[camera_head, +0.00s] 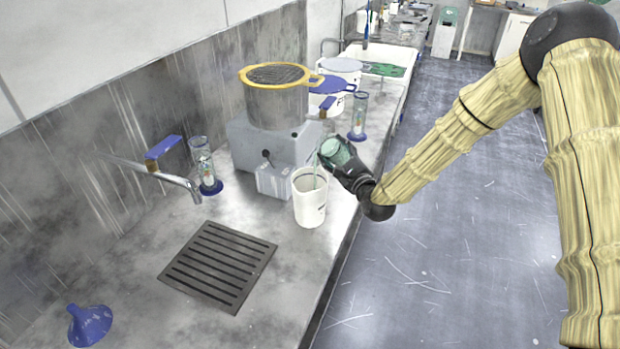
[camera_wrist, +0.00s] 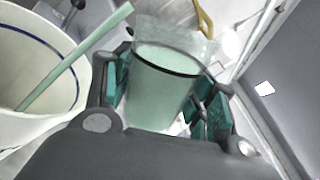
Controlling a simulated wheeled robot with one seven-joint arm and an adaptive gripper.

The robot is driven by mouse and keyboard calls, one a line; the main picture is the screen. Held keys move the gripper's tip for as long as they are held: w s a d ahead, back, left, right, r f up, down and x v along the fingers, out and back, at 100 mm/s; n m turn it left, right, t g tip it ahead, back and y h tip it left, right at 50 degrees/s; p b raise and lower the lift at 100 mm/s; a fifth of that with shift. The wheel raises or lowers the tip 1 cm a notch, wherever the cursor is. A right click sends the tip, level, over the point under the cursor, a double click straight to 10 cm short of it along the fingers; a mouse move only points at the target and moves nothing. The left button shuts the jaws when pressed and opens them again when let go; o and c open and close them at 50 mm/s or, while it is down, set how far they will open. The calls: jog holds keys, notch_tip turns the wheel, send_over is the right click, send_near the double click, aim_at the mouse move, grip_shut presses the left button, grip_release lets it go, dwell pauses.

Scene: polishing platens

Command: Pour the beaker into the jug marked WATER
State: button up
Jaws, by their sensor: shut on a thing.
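My gripper (camera_head: 345,165) is shut on a clear beaker (camera_head: 335,151) holding pale green liquid. The beaker is tilted left, its mouth above the right side of an upright white jug (camera_head: 309,205). In the wrist view the beaker (camera_wrist: 165,85) sits between my gripper's fingers (camera_wrist: 160,100), with the jug (camera_wrist: 35,60) at left. A straight pale green strand (camera_wrist: 80,58), the liquid's colour, runs from near the beaker's lip into the jug. It looks like a pouring stream. Dark print on the jug is too small to read. The jug's liquid level is hidden.
A grey machine (camera_head: 250,145) with a yellow-rimmed sieve (camera_head: 277,75) stands behind the jug. Glass cylinders on blue bases (camera_head: 205,170) (camera_head: 358,118) stand nearby. A tap (camera_head: 165,175), drain grate (camera_head: 219,265) and blue funnel (camera_head: 88,325) are at left. The counter edge is right of the jug.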

jog(key=shift+r+n+p, duration=0.3)
jog(key=shift+n+p, duration=0.05)
jog(key=shift+n, duration=0.05)
jog(key=shift+s+a+r, duration=0.1)
dwell(0.3)
jog(key=shift+n, duration=0.3)
jog(key=shift+f+n, duration=0.2)
jog(key=shift+n, duration=0.1)
jog(key=shift+r, duration=0.1)
jog(key=shift+w+f+n, duration=0.2)
jog(key=shift+n, duration=0.1)
jog(key=shift+s+y, duration=0.2)
jog(key=shift+y, duration=0.2)
jog(key=shift+w+f+n, duration=0.1)
jog(key=shift+w+n, duration=0.1)
jog(key=shift+n, duration=0.1)
